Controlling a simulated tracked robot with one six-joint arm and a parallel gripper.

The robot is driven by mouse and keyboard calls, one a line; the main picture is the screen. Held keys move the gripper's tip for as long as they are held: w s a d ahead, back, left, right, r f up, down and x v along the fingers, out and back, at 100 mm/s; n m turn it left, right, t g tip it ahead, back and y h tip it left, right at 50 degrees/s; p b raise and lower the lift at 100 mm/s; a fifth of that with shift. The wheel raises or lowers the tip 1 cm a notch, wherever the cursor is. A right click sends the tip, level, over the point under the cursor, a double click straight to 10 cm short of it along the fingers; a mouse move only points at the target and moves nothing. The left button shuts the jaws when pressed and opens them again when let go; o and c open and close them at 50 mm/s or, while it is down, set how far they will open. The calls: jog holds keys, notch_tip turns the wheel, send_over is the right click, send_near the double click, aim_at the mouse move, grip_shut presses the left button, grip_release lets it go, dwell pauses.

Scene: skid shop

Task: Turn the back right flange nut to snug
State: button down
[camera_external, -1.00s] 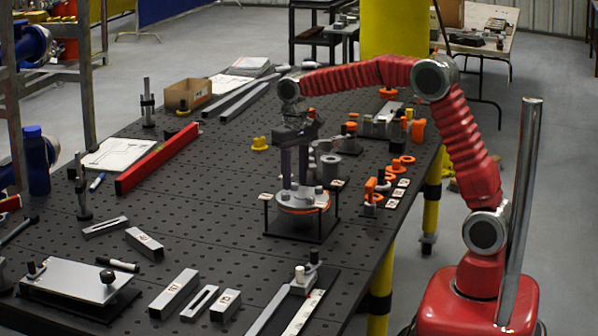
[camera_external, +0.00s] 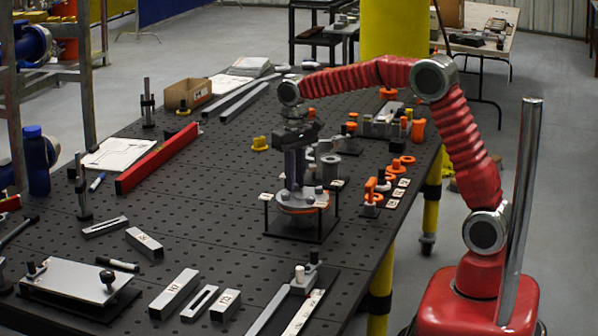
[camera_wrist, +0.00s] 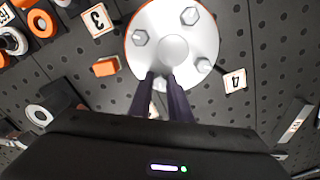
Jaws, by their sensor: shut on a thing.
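The round pale flange (camera_external: 299,203) with an orange layer under it sits on a dark frame stand on the bench. In the wrist view the flange (camera_wrist: 173,22) shows a raised centre hub and hex nuts at the left (camera_wrist: 140,38), top (camera_wrist: 190,15) and right (camera_wrist: 204,65). My gripper (camera_external: 295,184) points down at the flange. In the wrist view my gripper (camera_wrist: 162,78) has its fingers close together at the flange's near edge, shut on a flange nut that they mostly hide. I cannot tell from the views which corner this nut is.
Number cards 3 (camera_wrist: 98,20) and 4 (camera_wrist: 235,80) lie beside the flange. An orange block (camera_wrist: 105,67) lies near it. Orange and grey parts (camera_external: 372,190) stand to the right. The red level (camera_external: 158,158) lies at the left; bare perforated bench lies between.

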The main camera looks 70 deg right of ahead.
jog(key=shift+m, duration=0.4)
jog(key=shift+w+r+m, duration=0.1)
jog(key=shift+m, duration=2.4)
jog(key=c, duration=1.6)
grip_release()
jog(key=shift+c, duration=0.2)
notch_tip(320, 180, up, 14)
jog(key=shift+f, duration=0.2)
